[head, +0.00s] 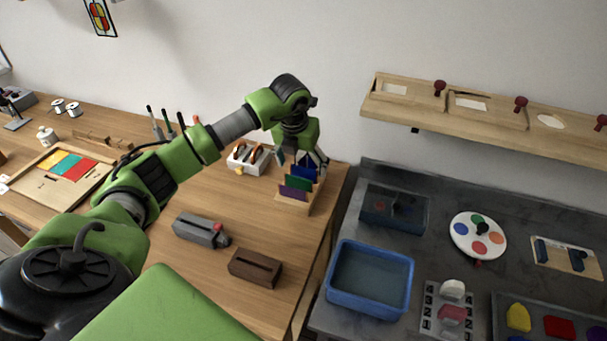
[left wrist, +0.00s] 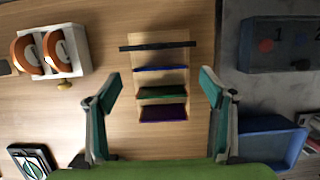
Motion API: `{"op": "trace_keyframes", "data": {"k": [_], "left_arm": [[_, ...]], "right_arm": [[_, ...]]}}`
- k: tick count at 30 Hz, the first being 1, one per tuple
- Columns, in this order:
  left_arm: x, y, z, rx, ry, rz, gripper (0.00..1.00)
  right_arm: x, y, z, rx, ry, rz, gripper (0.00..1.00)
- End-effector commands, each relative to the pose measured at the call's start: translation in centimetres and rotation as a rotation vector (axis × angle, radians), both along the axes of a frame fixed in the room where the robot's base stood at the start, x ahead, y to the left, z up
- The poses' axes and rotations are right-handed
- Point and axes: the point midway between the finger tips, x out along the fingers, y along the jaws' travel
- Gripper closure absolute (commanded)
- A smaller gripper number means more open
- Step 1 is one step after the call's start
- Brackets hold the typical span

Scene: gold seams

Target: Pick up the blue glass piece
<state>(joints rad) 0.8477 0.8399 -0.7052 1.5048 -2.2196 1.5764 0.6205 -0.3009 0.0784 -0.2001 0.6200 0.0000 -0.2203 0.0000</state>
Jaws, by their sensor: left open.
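The blue glass piece (head: 306,172) stands on edge in a small wooden rack (head: 314,200) near the table's right edge. In the left wrist view the blue piece (left wrist: 160,68) is a thin strip seen from above. A green piece (head: 297,183) and a purple piece (head: 292,193) stand in the same rack, on the near side of the blue one. My left gripper (head: 302,159) is open above the rack. In the left wrist view its fingers (left wrist: 160,88) straddle the rack on both sides, with nothing between them held. My right gripper is in neither view.
A white holder (head: 236,166) with orange-handled tools stands left of the rack. A grey device (head: 194,230) and a brown slotted block (head: 254,267) lie nearer. Right of the table gap, a grey counter carries a blue basin (head: 340,304) and a dark bin (head: 421,226).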

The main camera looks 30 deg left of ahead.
Motion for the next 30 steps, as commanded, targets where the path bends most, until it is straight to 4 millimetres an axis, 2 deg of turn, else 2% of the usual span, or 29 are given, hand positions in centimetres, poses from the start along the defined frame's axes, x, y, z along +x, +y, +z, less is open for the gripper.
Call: {"op": "trace_keyframes", "data": {"k": [1,6,14,18,19,30], "left_arm": [[0.1,-0.1,-0.5,-0.001,0.005,0.0,0.25],[0.7,0.1,-2.5,-0.001,0.001,0.0,0.25],[0.8,0.1,-2.8,-0.001,-0.001,0.0,0.25],[0.8,0.1,-2.8,-0.001,-0.001,0.0,0.61],[0.8,0.1,-2.8,-0.001,-0.001,0.0,0.67],[0.9,0.1,-2.2,-0.001,-0.004,-0.001,0.67]], "right_arm": [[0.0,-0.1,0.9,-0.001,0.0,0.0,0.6],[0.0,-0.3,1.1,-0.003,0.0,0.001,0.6],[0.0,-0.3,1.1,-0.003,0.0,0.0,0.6],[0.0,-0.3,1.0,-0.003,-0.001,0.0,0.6],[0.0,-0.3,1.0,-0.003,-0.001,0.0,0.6],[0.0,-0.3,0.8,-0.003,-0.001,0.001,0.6]]}}
